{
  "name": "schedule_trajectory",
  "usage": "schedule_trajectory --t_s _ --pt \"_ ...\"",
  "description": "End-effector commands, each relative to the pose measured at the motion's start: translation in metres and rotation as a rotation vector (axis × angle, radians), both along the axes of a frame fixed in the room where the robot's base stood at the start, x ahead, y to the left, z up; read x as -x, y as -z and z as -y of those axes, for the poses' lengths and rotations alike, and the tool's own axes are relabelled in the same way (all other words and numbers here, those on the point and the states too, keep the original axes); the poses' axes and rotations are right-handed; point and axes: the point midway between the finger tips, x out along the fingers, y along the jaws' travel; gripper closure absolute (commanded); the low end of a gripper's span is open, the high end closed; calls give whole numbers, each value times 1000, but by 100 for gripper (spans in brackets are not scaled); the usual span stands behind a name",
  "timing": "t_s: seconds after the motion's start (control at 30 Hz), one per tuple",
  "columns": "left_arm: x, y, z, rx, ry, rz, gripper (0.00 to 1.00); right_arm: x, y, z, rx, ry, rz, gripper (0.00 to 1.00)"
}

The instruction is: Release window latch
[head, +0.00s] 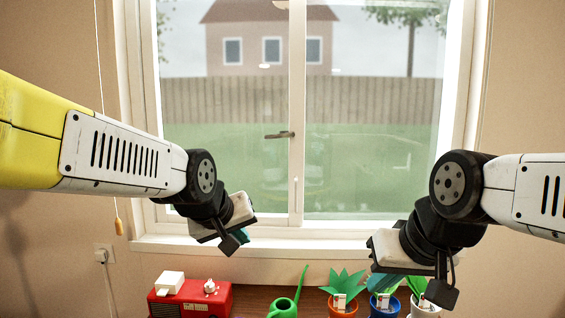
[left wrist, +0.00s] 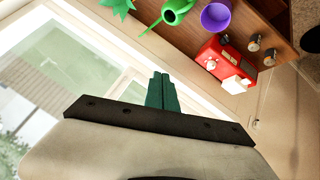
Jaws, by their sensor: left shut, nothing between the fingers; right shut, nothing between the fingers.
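The window latch (head: 280,135) is a small dark handle on the middle post of the white-framed window (head: 297,70). It lies about level, pointing left from the post. My left gripper (head: 243,236) is low, in front of the window sill, well below the latch and to its left. Its green fingers are shut together and empty, as the left wrist view (left wrist: 162,92) shows. My right gripper (head: 382,268) is at the lower right, in front of the sill above the plants, far from the latch. Its fingers are mostly hidden behind the wrist.
Below the sill stand a red appliance (head: 205,302), a green watering can (head: 284,306) and potted plants in orange (head: 342,309), blue (head: 384,310) and white (head: 424,309) pots. A purple pot (left wrist: 215,17) shows in the left wrist view. A cord (head: 118,224) hangs left. Space before the panes is clear.

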Motion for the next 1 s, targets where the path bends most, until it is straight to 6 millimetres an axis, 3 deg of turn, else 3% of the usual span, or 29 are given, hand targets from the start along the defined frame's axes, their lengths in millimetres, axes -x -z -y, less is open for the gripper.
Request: schedule_trajectory --t_s 0.03,0.2,0.4,0.5,0.63,0.8,1.0 --pt "-31 2 11 76 -63 28 100 0 0 0 0 0 0 100" --pt "-125 -6 58 463 -255 153 100 0 0 0 0 0 0 100" --pt "-208 -15 106 1079 -423 210 100 0 0 0 0 0 0 100" --pt "-239 -23 116 1439 -495 200 100 0 0 0 0 0 0 100" --pt "-267 -34 110 1933 -567 160 100 0 0 0 -1 -1 0 100" --pt "-285 -43 76 2472 -592 115 100 0 0 0 -1 -1 0 100" --pt "-288 -46 48 2769 -562 98 100 0 0 0 -1 -1 0 100"
